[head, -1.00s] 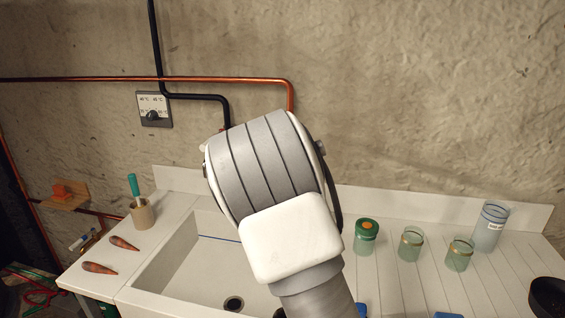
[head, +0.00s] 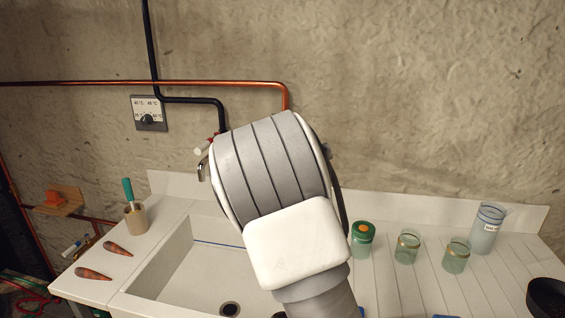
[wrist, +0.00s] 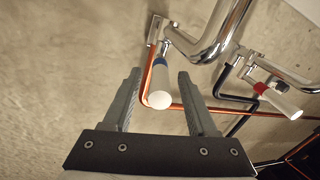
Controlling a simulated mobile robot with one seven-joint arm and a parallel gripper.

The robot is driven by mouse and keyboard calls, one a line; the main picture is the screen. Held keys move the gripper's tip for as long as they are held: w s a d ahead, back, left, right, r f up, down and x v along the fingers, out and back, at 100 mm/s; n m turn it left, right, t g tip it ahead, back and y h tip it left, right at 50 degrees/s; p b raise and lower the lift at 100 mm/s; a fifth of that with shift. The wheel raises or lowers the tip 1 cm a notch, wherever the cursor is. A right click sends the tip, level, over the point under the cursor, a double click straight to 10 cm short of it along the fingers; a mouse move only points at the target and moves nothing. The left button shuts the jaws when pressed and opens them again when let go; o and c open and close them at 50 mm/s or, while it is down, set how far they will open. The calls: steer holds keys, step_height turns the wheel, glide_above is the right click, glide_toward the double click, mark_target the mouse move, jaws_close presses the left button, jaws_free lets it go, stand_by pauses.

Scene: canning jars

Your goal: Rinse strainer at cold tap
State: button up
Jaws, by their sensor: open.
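In the wrist view my gripper (wrist: 160,72) is open and empty. A white tap lever with a blue ring (wrist: 161,88) shows between its two fingers; I cannot tell whether they touch it. A second white lever with a red ring (wrist: 281,100) is to the right on another chrome tap. In the head view my arm hides the gripper and most of the taps. A chrome spout and a red-marked tap handle (head: 202,151) show just left of my arm. The white sink (head: 176,265) lies below, with a dark drain. I cannot make out a strainer.
Several glass jars stand right of the sink, one with a green lid (head: 362,232), and a labelled cylinder (head: 487,230). A black bowl-like thing (head: 547,297) is at the right edge. A cup with a green-handled tool (head: 136,218) stands left. Copper pipe (wrist: 222,111) runs behind the levers.

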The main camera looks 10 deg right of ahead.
steer(key=s+a, duration=0.3)
steer(key=s, duration=1.4)
steer(key=shift+a+b, duration=0.15)
steer(key=shift+b, duration=0.2)
